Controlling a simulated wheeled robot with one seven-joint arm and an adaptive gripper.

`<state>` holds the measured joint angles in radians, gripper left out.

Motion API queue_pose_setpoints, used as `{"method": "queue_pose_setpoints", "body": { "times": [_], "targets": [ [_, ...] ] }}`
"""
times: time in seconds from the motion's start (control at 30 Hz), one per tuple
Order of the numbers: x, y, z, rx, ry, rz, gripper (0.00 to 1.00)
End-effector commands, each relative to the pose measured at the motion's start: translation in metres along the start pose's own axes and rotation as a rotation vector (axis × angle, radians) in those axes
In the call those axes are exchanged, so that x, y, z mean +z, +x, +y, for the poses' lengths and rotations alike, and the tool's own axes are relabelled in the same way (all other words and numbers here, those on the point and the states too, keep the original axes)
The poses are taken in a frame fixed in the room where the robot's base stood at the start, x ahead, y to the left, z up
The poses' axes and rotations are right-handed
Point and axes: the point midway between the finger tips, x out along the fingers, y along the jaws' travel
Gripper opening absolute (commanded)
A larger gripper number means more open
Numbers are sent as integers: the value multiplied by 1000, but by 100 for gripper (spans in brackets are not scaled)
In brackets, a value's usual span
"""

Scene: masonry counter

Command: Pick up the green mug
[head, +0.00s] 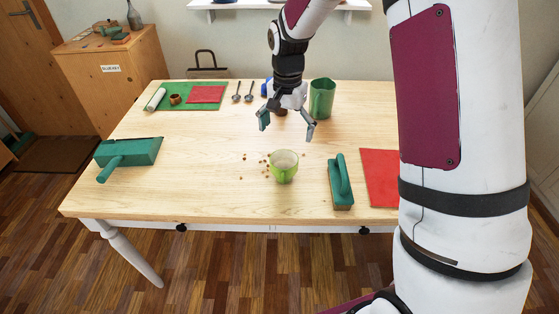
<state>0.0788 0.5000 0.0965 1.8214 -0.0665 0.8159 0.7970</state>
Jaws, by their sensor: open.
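The green mug (284,169) stands upright on the wooden table, near the middle of its front half. The gripper appears apart from the mug. Its exact height over the table is hard to tell.
Small brown crumbs lie left of the mug. A green brush (341,182) and a red sheet (380,177) lie to its right. A green pitcher (322,99) stands behind. A green dustpan (130,156) lies at the left edge. The table's left middle is clear.

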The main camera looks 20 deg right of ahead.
Motion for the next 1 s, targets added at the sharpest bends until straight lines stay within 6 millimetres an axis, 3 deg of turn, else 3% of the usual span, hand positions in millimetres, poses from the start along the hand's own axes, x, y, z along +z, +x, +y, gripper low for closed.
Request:
{"method": "queue_pose_setpoints", "body": {
  "times": [0.5,0.77,1.0],
  "targets": [
    [-1,81,-2,5,14,-9,95],
    [0,99,-3,4,12,-8,95],
    [4,132,-5,6,13,-10,95]
  ]
}}
